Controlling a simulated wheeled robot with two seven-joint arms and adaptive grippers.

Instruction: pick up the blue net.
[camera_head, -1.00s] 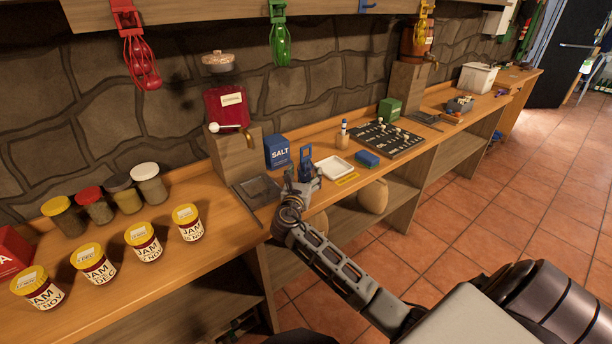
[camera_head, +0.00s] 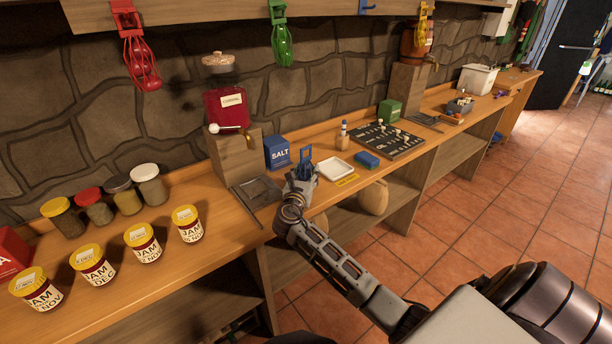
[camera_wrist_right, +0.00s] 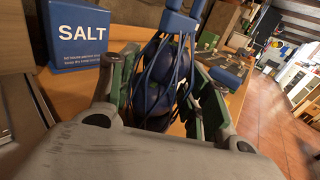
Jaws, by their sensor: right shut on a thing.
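The blue net (camera_head: 305,162) is upright at the front of the counter, right of the salt box. In the right wrist view the blue net (camera_wrist_right: 162,76) has dark strands around dark round things, with a blue clip on top. My right gripper (camera_head: 302,180) has its fingers on either side of the net. The right wrist view shows the gripper (camera_wrist_right: 165,98) shut on it, green pads left and right. I cannot tell whether the net's bottom touches the counter; the gripper hides it. My left gripper is not in view.
The salt box (camera_head: 277,153) stands close left of the net. A white tray (camera_head: 333,167) and a blue block (camera_head: 367,159) lie to the right. Red (camera_head: 143,70) and green (camera_head: 283,45) nets hang above. Several jam jars (camera_head: 142,243) stand at left.

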